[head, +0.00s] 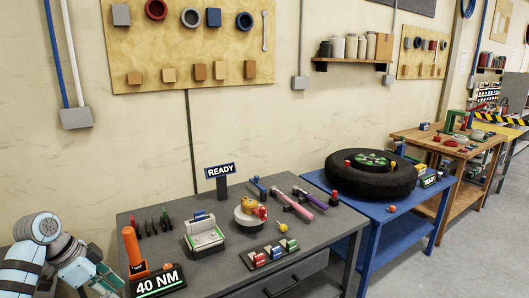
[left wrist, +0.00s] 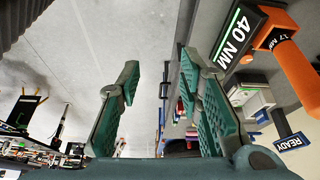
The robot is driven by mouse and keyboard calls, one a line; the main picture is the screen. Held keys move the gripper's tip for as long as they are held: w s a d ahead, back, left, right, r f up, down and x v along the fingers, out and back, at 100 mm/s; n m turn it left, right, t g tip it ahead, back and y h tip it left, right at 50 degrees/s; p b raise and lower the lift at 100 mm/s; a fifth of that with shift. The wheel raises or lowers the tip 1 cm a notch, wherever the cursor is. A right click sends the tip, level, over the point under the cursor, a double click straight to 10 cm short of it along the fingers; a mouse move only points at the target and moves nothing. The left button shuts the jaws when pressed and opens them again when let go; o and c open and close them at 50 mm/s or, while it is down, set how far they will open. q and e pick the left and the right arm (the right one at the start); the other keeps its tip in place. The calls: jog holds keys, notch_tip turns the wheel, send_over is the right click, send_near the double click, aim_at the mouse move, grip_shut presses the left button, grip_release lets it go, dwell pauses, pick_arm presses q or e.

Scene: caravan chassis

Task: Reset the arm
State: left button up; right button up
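My left arm comes in at the lower left of the head view. Its teal gripper (head: 108,276) is beside the left end of the grey workbench (head: 180,214), next to the black "40 NM" display (head: 158,283). In the left wrist view the two fingers of the left gripper (left wrist: 160,68) stand wide apart with nothing between them. The orange-handled tool (head: 132,246) stands just behind the display; it also shows at the upper right of the left wrist view (left wrist: 296,70). My right arm and gripper are not in view.
The bench carries a "READY" sign (head: 220,170), a grey box-like fixture (head: 204,236), a round fixture (head: 248,215) and several small tools. A blue table (head: 375,213) with a black tyre (head: 345,184) stands to the right. Pegboards hang on the wall. Floor shows at the right.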

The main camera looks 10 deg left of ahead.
pick_arm(q)
notch_tip(320, 180, down, 25)
jog(key=s+d+n+y, duration=0.1)
jog(key=s+n+y, duration=0.1)
jog(key=n, duration=0.4)
jog(key=s+d+f+n+g+y, duration=0.1)
jog(key=s+f+n+y, duration=0.1)
jog(key=s+f, duration=0.75)
jog(key=s+d+f, duration=0.4)
jog(key=s+f, duration=0.1)
jog(key=s, duration=0.4)
jog(key=s+d+f+n, duration=0.1)
jog(key=s+d+f, duration=0.3)
jog(key=s, duration=0.6)
jog(key=s+d+f, duration=0.4)
jog(key=s+f, duration=0.3)
jog(key=s, duration=0.3)
jog(key=shift+g, duration=0.4)
jog(key=shift+w+f+n, duration=0.1)
jog(key=shift+n, duration=0.2)
